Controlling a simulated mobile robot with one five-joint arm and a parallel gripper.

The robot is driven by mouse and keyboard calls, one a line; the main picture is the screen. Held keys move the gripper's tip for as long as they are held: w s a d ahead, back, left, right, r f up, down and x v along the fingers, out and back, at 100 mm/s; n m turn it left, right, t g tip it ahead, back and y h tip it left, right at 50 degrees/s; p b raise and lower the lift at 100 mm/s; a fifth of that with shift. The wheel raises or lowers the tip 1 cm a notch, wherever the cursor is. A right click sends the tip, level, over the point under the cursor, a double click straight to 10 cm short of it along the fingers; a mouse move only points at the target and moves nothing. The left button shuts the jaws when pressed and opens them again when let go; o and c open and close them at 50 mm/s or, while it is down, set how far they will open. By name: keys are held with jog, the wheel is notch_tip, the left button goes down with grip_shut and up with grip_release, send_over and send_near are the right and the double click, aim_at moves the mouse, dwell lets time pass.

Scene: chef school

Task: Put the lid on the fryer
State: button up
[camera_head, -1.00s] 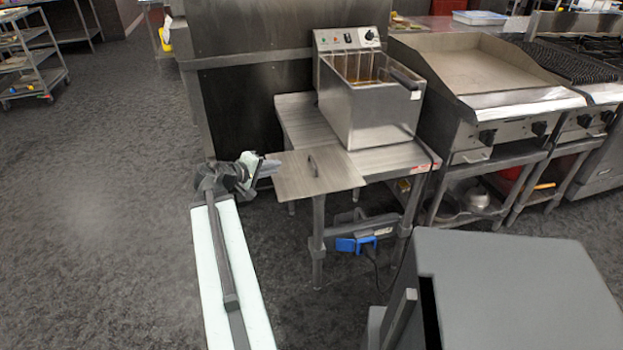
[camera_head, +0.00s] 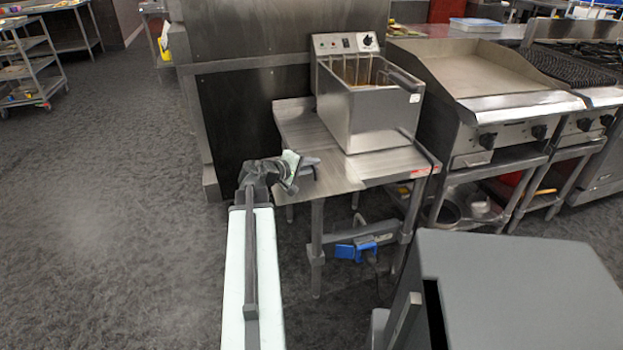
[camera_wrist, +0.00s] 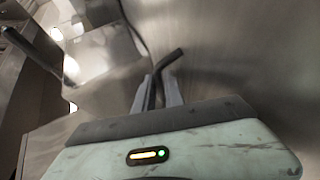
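The fryer (camera_head: 362,115) is a steel box with a control panel, standing on a steel table; its top is open and baskets show inside. The lid (camera_head: 335,180) is a flat steel plate lying on the table's front left part, in front of the fryer. In the wrist view the lid (camera_wrist: 235,75) fills the right side. Its dark bent handle (camera_wrist: 168,62) reaches between my fingers. My gripper (camera_head: 308,166) is at the handle, low over the lid. In the wrist view my gripper (camera_wrist: 158,92) has its fingers apart, one on each side of the handle, with a small gap showing.
A griddle (camera_head: 480,75) stands right of the fryer on its own stand. A grey box-like unit (camera_head: 515,290) is at the front right. A shelf trolley (camera_head: 30,70) is far left. The floor (camera_head: 110,200) on the left is clear.

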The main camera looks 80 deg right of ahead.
jog(key=shift+d, duration=0.1)
grip_shut()
dwell(1.5)
notch_tip(320, 180, up, 35)
jog(key=p, duration=3.6)
notch_tip(320, 180, down, 7)
jog(key=b, duration=0.8)
